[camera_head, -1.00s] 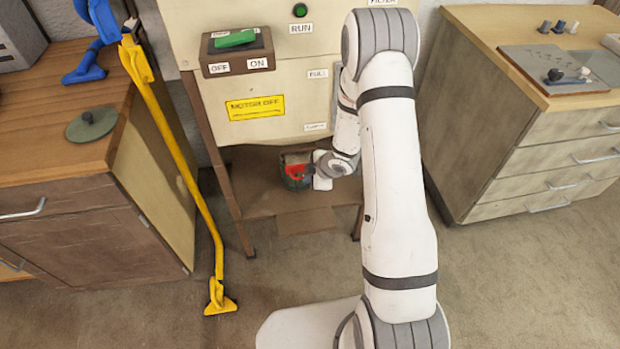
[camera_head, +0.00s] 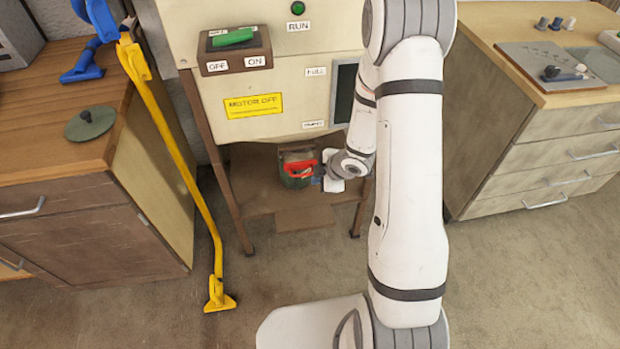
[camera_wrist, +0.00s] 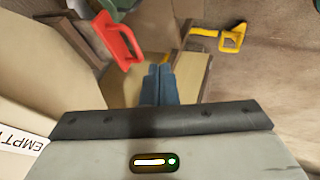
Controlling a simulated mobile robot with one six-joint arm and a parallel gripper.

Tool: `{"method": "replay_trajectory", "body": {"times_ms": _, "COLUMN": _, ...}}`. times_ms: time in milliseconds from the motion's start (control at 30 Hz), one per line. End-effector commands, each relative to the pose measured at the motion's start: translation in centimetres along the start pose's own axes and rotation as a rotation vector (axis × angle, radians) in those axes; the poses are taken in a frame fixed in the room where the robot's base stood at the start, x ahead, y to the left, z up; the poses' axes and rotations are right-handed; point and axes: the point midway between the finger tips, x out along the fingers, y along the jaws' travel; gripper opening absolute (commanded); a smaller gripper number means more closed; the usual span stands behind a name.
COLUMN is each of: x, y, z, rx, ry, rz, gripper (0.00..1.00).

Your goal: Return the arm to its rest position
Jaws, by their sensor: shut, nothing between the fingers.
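My arm (camera_head: 408,170) reaches from the bottom right up and down toward the front of the cream machine. My gripper (camera_head: 320,173) is low, just right of a dark container with a red handle (camera_head: 303,167) under the machine. In the wrist view the gripper (camera_wrist: 158,72) shows two blue fingers together, with nothing between them. The red handle (camera_wrist: 120,42) lies to the left of the fingertips there and looks apart from them.
The cream machine (camera_head: 210,115) has a dark window (camera_head: 344,92) close to my arm. A yellow pole (camera_head: 185,170) leans against the left cabinet (camera_head: 75,235). A drawer cabinet (camera_head: 545,155) stands at right. Floor (camera_head: 130,318) is open at front left.

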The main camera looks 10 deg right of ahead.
Motion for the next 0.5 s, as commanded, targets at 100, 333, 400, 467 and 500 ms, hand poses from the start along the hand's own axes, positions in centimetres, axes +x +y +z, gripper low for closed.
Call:
{"method": "replay_trajectory", "body": {"times_ms": 100, "x": -2.7, "y": 0.2, "z": -0.1, "rx": 0.001, "ry": -0.001, "rz": 0.002, "gripper": 0.0}}
{"method": "replay_trajectory", "body": {"times_ms": 333, "x": -4.8, "y": 0.1, "z": 0.0, "rx": 0.0, "ry": -0.001, "rz": 0.0, "gripper": 0.0}}
{"method": "replay_trajectory", "body": {"times_ms": 400, "x": -5.0, "y": 0.0, "z": 0.0, "rx": 0.0, "ry": -0.001, "rz": 0.0, "gripper": 0.0}}
{"method": "replay_trajectory", "body": {"times_ms": 467, "x": -5.0, "y": 0.0, "z": 0.0, "rx": 0.0, "ry": -0.001, "rz": -0.001, "gripper": 0.0}}
{"method": "replay_trajectory", "body": {"times_ms": 500, "x": -5.0, "y": 0.0, "z": 0.0, "rx": 0.001, "ry": -0.001, "rz": -0.001, "gripper": 0.0}}
